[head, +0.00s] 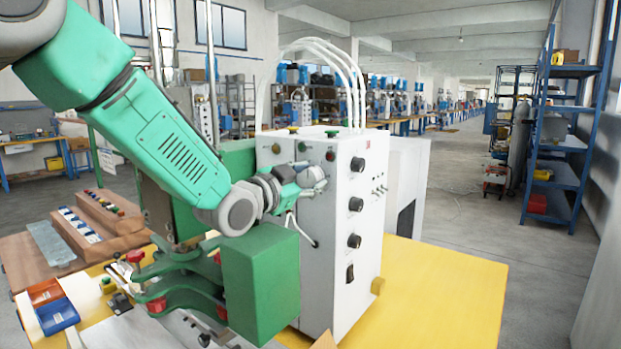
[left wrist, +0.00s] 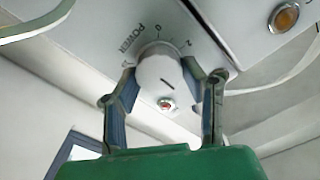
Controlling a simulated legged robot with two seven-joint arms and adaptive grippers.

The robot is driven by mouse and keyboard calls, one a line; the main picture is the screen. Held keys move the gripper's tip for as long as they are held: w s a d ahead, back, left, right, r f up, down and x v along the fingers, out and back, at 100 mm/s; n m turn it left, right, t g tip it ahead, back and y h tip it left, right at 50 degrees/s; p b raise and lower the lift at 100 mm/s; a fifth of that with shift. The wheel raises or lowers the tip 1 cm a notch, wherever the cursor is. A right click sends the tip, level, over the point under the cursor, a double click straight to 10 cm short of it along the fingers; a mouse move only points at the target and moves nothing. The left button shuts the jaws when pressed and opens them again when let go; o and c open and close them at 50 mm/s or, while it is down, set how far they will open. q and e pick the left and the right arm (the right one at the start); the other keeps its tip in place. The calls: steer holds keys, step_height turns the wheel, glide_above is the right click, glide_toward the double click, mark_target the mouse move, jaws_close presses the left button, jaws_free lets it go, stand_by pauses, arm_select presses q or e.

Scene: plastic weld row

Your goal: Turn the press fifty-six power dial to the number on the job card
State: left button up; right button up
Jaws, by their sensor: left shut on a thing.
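The power dial (left wrist: 158,70) is a pale round knob with a dark line on its face, in the left wrist view. The word POWER and the digits 0 and 2 are printed beside it, appearing turned over; other marks are hidden or too small to read. My left gripper (left wrist: 163,100) has one finger on each side of the knob and is shut on it. In the head view my left gripper (head: 308,178) is at the left face of the white press box (head: 340,268), where the dial is hidden. I cannot make out a job card. My right gripper is not in view.
The box stands on a yellow table (head: 430,290), clear at the right. A green press block (head: 262,285) stands in front, close under my arm. Red and blue bins (head: 57,315) are at the left. White hoses arch above the box. Black knobs (head: 355,205) line its right face.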

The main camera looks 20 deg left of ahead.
arm_select(q)
steer(key=shift+f, duration=0.5)
steer(key=o, duration=1.1)
steer(key=shift+s, duration=0.1)
steer(key=shift+o, duration=0.2)
steer(key=shift+a+r, duration=0.1)
steer(key=shift+a+r, duration=0.1)
steer(key=shift+r, duration=0.05)
steer(key=shift+s+a, duration=0.1)
steer(key=shift+s, duration=0.1)
steer(key=v, duration=1.1)
steer(key=shift+s, duration=0.1)
